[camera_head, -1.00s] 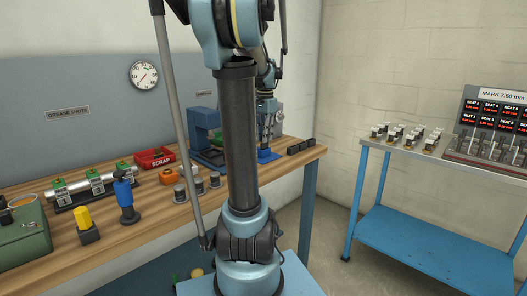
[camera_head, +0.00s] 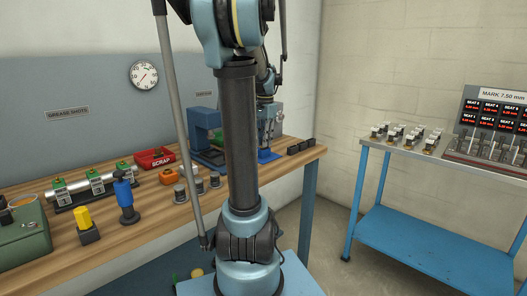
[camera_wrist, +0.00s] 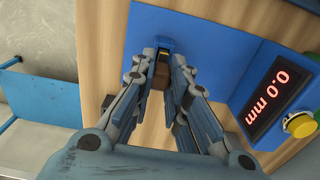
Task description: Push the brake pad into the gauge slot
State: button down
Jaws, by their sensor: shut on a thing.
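My gripper (camera_wrist: 163,57) is shut on a small dark brown piece, apparently the brake pad (camera_wrist: 161,72), seen between the fingers in the wrist view. The fingers hide most of the pad and slot, so I cannot tell how far the pad is in. The gauge display (camera_wrist: 270,97) reads 0.0 mm. In the head view my gripper (camera_head: 264,146) is low over the blue gauge base (camera_head: 272,155), partly behind my arm.
Dark blocks (camera_head: 301,146) stand right of the gauge near the bench end. A blue press-like device (camera_head: 207,135) and grey cylinders (camera_head: 198,185) are to its left. A red scrap bin (camera_head: 155,159) is farther left. A blue cart (camera_head: 420,240) stands apart at right.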

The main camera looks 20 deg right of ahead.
jog(key=shift+f, duration=0.7)
dwell(0.7)
jog(key=c, duration=1.5)
grip_release()
notch_tip(320, 180, up, 12)
jog(key=shift+s+f, duration=0.1)
jog(key=shift+s, duration=0.05)
